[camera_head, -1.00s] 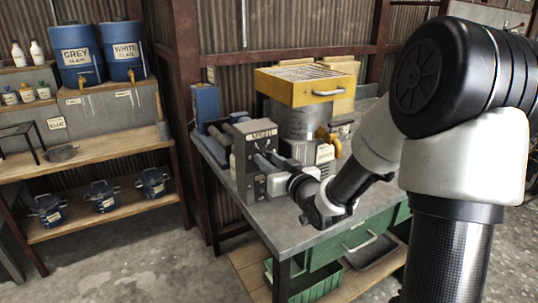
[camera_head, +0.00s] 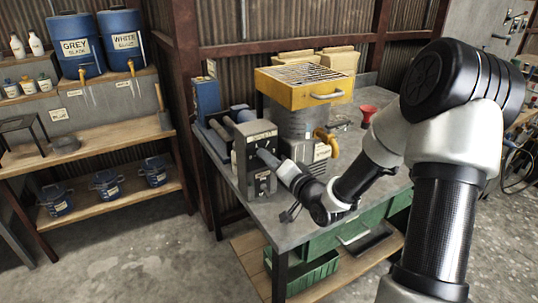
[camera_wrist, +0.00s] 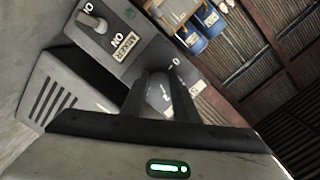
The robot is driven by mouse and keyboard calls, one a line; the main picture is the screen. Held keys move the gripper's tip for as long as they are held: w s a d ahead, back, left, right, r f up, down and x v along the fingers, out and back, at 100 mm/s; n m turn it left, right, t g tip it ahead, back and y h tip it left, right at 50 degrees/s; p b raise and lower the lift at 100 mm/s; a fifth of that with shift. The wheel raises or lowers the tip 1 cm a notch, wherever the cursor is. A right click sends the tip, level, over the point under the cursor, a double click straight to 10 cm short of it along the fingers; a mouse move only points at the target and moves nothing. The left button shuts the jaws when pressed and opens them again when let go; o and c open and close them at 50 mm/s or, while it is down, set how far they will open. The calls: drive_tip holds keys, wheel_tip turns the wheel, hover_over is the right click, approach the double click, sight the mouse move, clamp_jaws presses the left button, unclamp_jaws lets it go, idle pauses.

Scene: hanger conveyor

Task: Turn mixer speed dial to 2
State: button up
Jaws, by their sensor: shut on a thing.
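The mixer (camera_head: 240,160) is a grey control box at the left of the workbench. In the wrist view its face (camera_wrist: 122,68) shows tilted, with a "MIXER" plate (camera_wrist: 125,42) and a toggle switch (camera_wrist: 92,20) marked "ON". My gripper (camera_wrist: 160,82) is at this face, its two dark fingers either side of the grey speed dial (camera_wrist: 159,97) and shut on it. A "0" mark shows just beyond the right fingertip; the other numbers and the dial's pointer cannot be read. In the head view my gripper (camera_head: 267,157) meets the upper front of the box, hiding the dial.
Behind the mixer stands a yellow sieve box (camera_head: 303,90) over a metal drum (camera_head: 298,124) with a yellow tap. A red funnel (camera_head: 368,112) is on the workbench (camera_head: 268,222). Shelves with blue glaze barrels (camera_head: 75,52) are at left. Open floor lies in front.

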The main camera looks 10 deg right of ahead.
drive_tip(key=shift+r+m+p, duration=0.1)
drive_tip(key=shift+m+p, duration=0.25)
drive_tip(key=shift+m, duration=0.25)
drive_tip(key=shift+w, duration=0.1)
drive_tip(key=o, duration=1.1)
drive_tip(key=shift+c, duration=0.2)
drive_tip(key=p+v, duration=0.9)
drive_tip(key=v, duration=0.8)
drive_tip(key=shift+d, duration=0.15)
